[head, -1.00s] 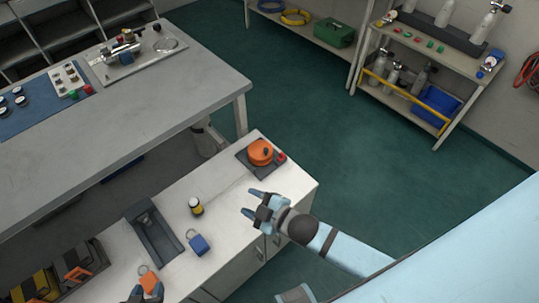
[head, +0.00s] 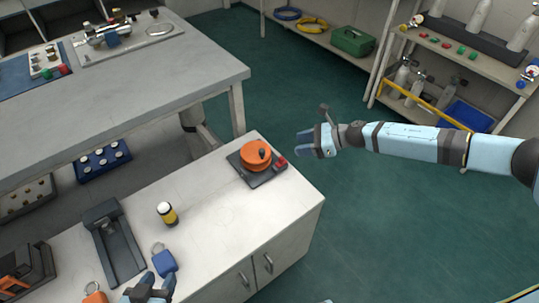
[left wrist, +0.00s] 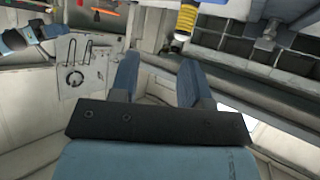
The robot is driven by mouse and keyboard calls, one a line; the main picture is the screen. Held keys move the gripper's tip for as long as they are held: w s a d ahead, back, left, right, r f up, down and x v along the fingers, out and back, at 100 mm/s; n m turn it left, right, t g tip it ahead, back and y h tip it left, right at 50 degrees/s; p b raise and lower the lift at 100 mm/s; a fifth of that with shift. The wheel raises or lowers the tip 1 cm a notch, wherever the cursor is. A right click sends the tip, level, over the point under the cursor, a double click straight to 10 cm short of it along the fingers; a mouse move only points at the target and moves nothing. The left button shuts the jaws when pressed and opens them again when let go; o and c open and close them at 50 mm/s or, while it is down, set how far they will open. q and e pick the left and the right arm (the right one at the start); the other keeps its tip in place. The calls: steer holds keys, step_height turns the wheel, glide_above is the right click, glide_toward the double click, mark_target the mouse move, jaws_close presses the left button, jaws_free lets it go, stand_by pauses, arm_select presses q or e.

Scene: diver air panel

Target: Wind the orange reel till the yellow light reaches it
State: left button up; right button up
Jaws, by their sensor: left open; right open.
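The orange reel (head: 254,158) sits on a dark square base near the far right corner of the white cabinet top, with a dark knob on its top and a red part at the base's right side. A small yellow and black cylinder with a white top (head: 167,213), perhaps the yellow light, stands upright left of and nearer than the reel. My right gripper (head: 312,142) is open and empty to the right of the reel, apart from it. My left gripper (head: 148,292) is open at the bottom edge, by the blue tag; its spread fingers show empty in the left wrist view (left wrist: 160,82).
A blue tag (head: 165,262) with a ring, an orange tag (head: 96,296) and a dark tray-like fixture (head: 118,245) lie on the cabinet top. A grey workbench (head: 130,95) stands behind. Shelves with cylinders (head: 410,80) stand at the right. Green floor between is clear.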

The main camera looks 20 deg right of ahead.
mark_target(263, 151)
steer(key=b+x, duration=0.1)
steer(key=x, duration=1.1)
steer(key=shift+a+f, duration=0.1)
steer(key=shift+f, duration=0.05)
arm_select(q)
steer(key=shift+d+b, duration=0.1)
steer(key=shift+b, duration=0.2)
arm_select(e)
steer(key=shift+w+a+f, duration=0.2)
steer(key=shift+w+a, duration=0.1)
steer(key=shift+a, duration=0.25)
arm_select(q)
steer(key=shift+f, duration=0.1)
arm_select(e)
steer(key=shift+c, duration=0.5)
jaws_close()
steer(key=shift+a, duration=0.1)
